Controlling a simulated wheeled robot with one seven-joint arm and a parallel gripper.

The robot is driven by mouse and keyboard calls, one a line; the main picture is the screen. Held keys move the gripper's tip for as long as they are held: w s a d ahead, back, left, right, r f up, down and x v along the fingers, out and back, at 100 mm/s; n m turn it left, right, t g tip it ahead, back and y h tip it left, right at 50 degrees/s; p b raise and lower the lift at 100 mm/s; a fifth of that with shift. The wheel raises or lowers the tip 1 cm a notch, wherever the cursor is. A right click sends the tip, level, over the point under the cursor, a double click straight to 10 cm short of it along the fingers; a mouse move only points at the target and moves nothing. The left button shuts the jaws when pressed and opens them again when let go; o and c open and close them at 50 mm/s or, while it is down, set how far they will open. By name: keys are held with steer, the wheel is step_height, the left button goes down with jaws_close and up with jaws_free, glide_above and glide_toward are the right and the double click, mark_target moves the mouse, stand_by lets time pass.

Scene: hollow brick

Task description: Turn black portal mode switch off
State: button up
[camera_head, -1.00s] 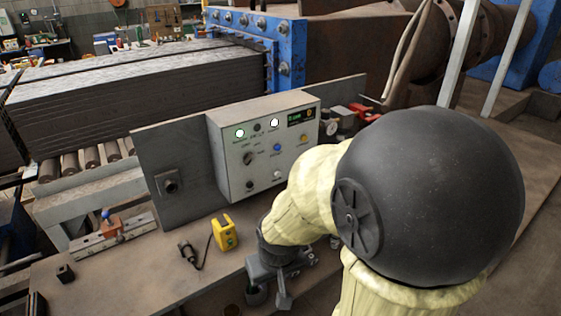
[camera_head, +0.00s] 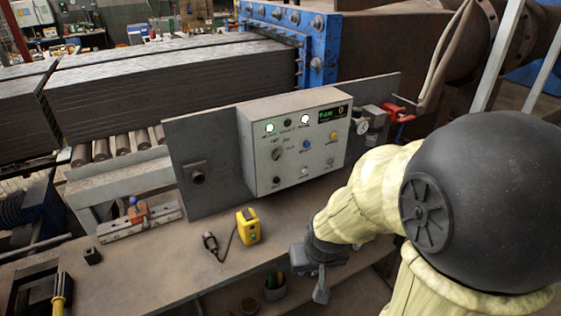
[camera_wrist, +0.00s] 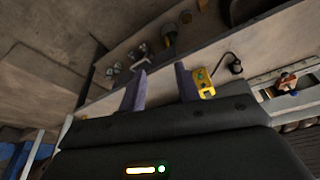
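The grey control box (camera_head: 292,145) stands on the workbench against an upright metal plate. Its front carries two lit white lamps, a small green display, several buttons and a dark rotary switch (camera_head: 277,154) at the left of the panel. The labels are too small to read, so I cannot tell for sure which is the portal mode switch. My gripper (camera_head: 316,272) is at the bench's front edge, below and right of the box, and touches no part of it. In the wrist view my gripper's two fingers (camera_wrist: 160,88) are apart with nothing between them.
A yellow box (camera_head: 248,227) with a black cable and plug lies on the bench left of my gripper. A clamp-like fixture (camera_head: 138,213) lies further left. A gauge (camera_head: 361,127) and red tool (camera_head: 398,113) are right of the box. A cup (camera_head: 274,286) shows below.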

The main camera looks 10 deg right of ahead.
steer(key=w+f+m+t+b, duration=0.2)
steer(key=w+m+t+b, duration=0.6)
steer(key=w+t, duration=0.9)
steer(key=w+b, duration=0.2)
steer(key=w, duration=0.2)
steer(key=shift+w+m+t+y, duration=0.2)
steer(key=shift+m+t+y, duration=0.1)
steer(key=shift+m+y, duration=0.1)
steer(key=shift+w+d, duration=0.1)
steer(key=p, duration=0.5)
glide_toward(279, 156)
steer(key=x, duration=0.8)
steer(key=shift+w, duration=0.3)
